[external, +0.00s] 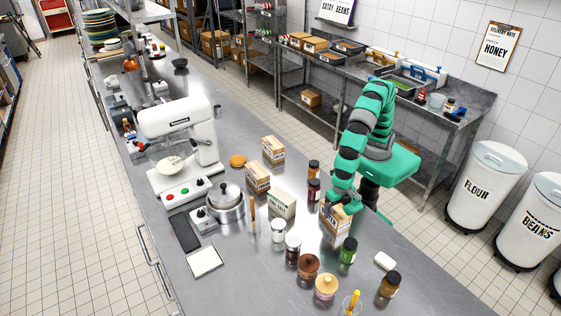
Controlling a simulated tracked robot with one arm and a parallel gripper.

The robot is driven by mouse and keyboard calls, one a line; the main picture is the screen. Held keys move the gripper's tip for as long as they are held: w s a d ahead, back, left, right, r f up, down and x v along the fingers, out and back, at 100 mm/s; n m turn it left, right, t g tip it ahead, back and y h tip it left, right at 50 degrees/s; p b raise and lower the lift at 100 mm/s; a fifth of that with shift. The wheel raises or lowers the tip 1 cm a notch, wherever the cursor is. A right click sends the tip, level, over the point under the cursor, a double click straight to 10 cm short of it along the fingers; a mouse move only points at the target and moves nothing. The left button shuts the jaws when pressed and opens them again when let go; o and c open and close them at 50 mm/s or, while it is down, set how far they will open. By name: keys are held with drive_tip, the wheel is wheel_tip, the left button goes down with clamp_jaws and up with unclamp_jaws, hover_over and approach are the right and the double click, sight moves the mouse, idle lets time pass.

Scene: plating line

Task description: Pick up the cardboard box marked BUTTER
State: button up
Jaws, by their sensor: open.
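Several small boxes stand on the steel counter (235,270). One brown cardboard box (273,149) is at the back and another brown box (257,177) is just in front of it. A paler box (281,204) stands nearer the middle. A further cardboard box (334,222) stands to the right, its top partly hidden by my gripper. The lettering is too small to tell which box says BUTTER. My gripper (343,199) is open, pointing down at the top of the right-hand box. I cannot tell whether it touches that box.
Dark-capped jars (314,168) stand close left of my arm. A green jar (348,250) is in front of the right-hand box. A pot (225,205) and a white mixer (180,140) stand to the left.

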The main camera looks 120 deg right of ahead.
drive_tip(key=f, duration=0.4)
drive_tip(key=shift+w+d+f, duration=0.1)
drive_tip(key=shift+d+f, duration=0.2)
drive_tip(key=shift+d, duration=0.05)
drive_tip(key=c, duration=1.5)
drive_tip(key=shift+o, duration=0.2)
drive_tip(key=shift+r, duration=0.1)
